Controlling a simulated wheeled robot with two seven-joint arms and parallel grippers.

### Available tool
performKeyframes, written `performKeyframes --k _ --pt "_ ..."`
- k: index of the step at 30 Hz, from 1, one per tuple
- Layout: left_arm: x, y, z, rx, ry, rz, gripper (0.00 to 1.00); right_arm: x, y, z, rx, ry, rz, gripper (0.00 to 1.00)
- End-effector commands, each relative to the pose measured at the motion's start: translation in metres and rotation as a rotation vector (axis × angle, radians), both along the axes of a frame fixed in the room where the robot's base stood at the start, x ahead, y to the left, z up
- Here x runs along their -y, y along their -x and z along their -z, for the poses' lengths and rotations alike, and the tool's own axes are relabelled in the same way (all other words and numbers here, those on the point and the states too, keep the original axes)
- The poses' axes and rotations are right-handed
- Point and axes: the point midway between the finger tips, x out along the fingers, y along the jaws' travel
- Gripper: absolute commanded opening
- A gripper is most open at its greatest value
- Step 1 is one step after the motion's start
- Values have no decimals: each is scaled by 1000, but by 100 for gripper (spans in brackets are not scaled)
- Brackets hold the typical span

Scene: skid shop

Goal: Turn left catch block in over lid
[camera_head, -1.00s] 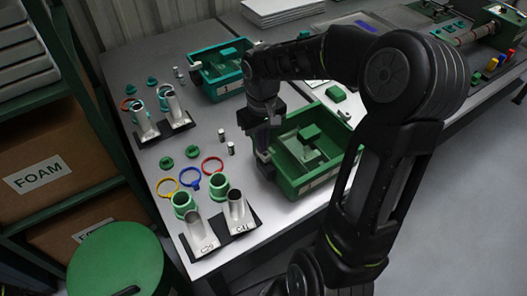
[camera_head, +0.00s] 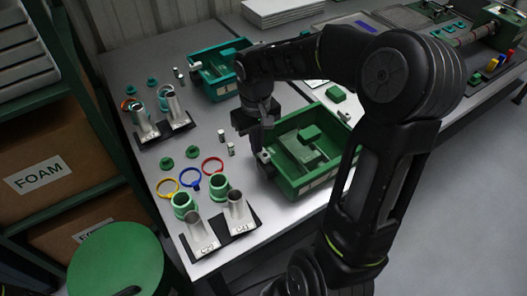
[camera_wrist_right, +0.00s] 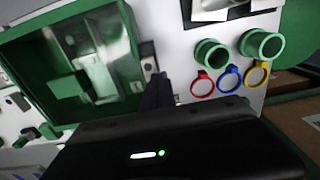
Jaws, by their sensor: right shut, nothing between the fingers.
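The green box (camera_head: 283,188) stands on the grey table. Inside its rim is a recessed panel with a raised green block (camera_head: 309,134); I cannot tell for sure whether this is the lid. A small grey catch block (camera_head: 263,156) sits at the box's left side, and it also shows in the right wrist view (camera_wrist_right: 149,66). My right gripper (camera_head: 268,140) is shut and empty, its fingertips just beside the catch block. In the right wrist view its dark fingers (camera_wrist_right: 157,92) end close to that block; I cannot tell whether they touch. My left gripper is not in view.
A teal bin (camera_head: 212,87) stands behind. Left of the box are small metal cylinders (camera_head: 222,135), red (camera_head: 212,165), blue and yellow rings, green collars (camera_head: 183,204) and metal pipes on black plates (camera_head: 240,222). A green stool (camera_head: 115,262) is at the front left.

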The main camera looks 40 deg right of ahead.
Motion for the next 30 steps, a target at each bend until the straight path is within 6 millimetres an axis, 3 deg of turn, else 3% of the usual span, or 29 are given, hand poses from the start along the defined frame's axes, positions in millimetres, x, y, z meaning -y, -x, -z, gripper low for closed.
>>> performKeyframes --k 10,22,30 --pt "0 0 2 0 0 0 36 -12 -4 0 -1 0 -1 0" --pt "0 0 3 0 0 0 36 -13 -4 1 0 0 -1 0" --pt "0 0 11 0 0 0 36 -13 -4 12 0 0 -1 0"
